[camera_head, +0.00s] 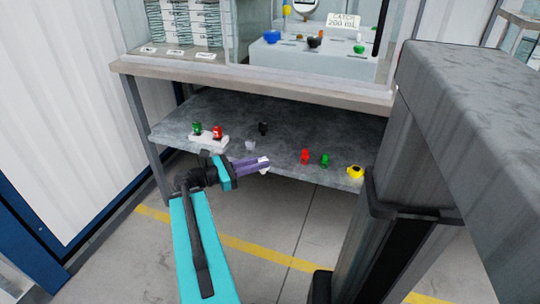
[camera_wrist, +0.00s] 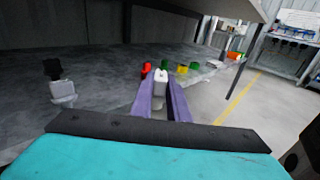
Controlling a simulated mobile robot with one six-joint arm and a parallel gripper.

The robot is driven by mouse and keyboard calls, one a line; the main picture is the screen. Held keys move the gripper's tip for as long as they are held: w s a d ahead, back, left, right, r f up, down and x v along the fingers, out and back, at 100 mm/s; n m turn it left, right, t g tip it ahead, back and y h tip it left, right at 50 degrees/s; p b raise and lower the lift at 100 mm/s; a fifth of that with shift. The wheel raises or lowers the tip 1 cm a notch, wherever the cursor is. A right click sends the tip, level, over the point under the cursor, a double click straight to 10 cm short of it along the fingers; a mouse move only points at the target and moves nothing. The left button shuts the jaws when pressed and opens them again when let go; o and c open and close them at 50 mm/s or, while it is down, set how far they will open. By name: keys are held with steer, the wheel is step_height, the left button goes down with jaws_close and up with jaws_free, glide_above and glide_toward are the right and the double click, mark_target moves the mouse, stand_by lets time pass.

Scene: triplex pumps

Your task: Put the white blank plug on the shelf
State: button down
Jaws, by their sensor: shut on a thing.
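My gripper (camera_head: 262,164) has purple fingers and is shut on a small white plug (camera_head: 264,160) at the front edge of the lower shelf (camera_head: 215,105). In the wrist view the white plug (camera_wrist: 160,80) stands upright between the tips of my gripper (camera_wrist: 160,98). I cannot tell whether it touches the shelf surface. A smaller grey-white piece (camera_head: 250,145) is on the shelf just behind my gripper.
A white block (camera_head: 208,142) with green and red plugs is on the left. A black plug (camera_head: 263,128) stands farther back. Red (camera_head: 305,155), green (camera_head: 325,160) and yellow (camera_head: 355,172) plugs line the right front. The bench top (camera_head: 200,67) overhangs the shelf.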

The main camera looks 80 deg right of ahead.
steer(key=shift+s+d+f+b, duration=0.2)
steer(key=shift+d+b, duration=0.15)
steer(key=shift+b, duration=1.55)
steer(key=d+b, duration=0.1)
steer(key=d, duration=0.3)
steer(key=d+b, duration=0.2)
steer(key=d, duration=0.2)
steer(key=s+d+f+b, duration=0.1)
steer(key=d, duration=0.3)
steer(key=shift+s, duration=0.1)
steer(key=shift+s+d+b, duration=0.15)
steer(key=shift+d+b, duration=0.2)
steer(key=shift+d, duration=0.35)
steer(key=shift+f+b, duration=1.2)
steer(key=shift+f, duration=0.5)
steer(key=c, duration=1.7)
jaws_free()
steer(key=shift+f, duration=0.1)
